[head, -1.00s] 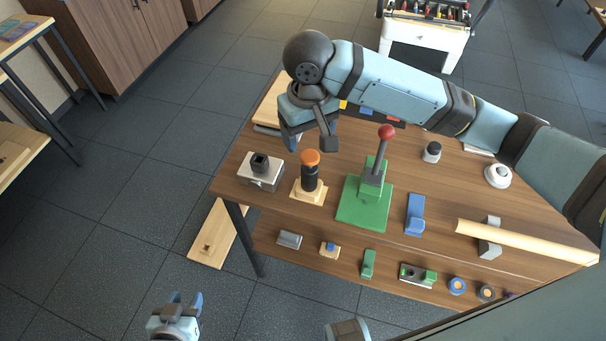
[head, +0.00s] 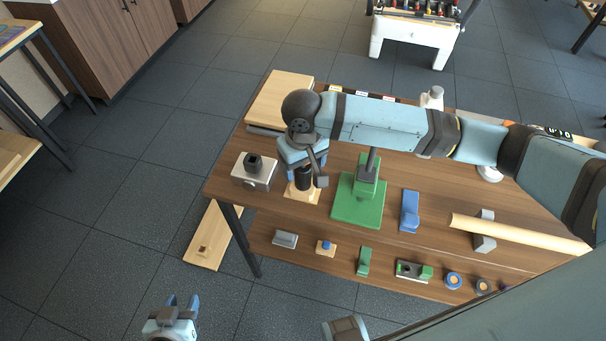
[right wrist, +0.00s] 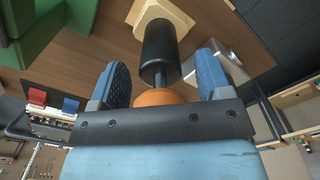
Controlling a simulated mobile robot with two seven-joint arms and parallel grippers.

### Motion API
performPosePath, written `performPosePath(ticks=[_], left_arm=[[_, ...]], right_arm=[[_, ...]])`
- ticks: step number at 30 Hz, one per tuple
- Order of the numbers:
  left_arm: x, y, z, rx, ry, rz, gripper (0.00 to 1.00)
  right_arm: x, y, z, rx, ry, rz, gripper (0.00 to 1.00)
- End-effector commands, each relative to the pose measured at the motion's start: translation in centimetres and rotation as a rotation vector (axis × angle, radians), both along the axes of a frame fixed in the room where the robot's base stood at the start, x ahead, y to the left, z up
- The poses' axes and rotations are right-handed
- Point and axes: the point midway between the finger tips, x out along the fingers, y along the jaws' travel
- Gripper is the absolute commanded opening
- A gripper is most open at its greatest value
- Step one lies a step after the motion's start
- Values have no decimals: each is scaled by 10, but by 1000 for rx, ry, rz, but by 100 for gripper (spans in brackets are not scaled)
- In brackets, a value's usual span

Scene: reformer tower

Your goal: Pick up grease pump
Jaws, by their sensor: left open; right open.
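The grease pump, which I take to be the black cylinder (head: 304,180) with an orange knob, stands upright on a light wooden base (head: 296,195) on the table. My right gripper (head: 306,168) is over its top and hides the knob in the head view. In the right wrist view the black cylinder (right wrist: 159,48) and orange knob (right wrist: 160,97) lie between the two blue fingers of the right gripper (right wrist: 162,80). The fingers are open, with a gap on both sides. My left gripper (head: 181,303) is open and empty, low over the floor at the bottom left.
A grey block with a black socket (head: 254,172) stands left of the pump. A green press (head: 358,202) with a lever stands close on the right, then a blue part (head: 410,212). A wooden board (head: 280,97) lies behind. Several small parts lie on the lower shelf.

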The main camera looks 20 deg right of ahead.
Motion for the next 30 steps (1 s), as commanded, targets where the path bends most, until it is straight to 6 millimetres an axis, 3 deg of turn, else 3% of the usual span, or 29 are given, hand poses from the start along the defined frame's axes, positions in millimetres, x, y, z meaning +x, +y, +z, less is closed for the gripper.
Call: performPosePath(ticks=[3, 4, 11, 12, 23, 30], left_arm=[[0, 0, 0, 0, 0, 0, 43], [0, 0, 0, 0, 0, 0, 43], [0, 0, 0, -1, 0, 1, 43], [0, 0, 0, -1, 0, 1, 43], [0, -1, 0, -1, 0, 0, 43], [0, -1, 1, -1, 0, 0, 43]], right_arm=[[0, 0, 0, 0, 0, 0, 71], [0, 0, 0, 0, 0, 0, 67], [0, 0, 0, 0, 0, 0, 14], [0, 0, 0, 0, 0, 0, 12], [0, 0, 4, 0, -1, 0, 12], [0, 1, 30, 3, -4, 1, 12]])
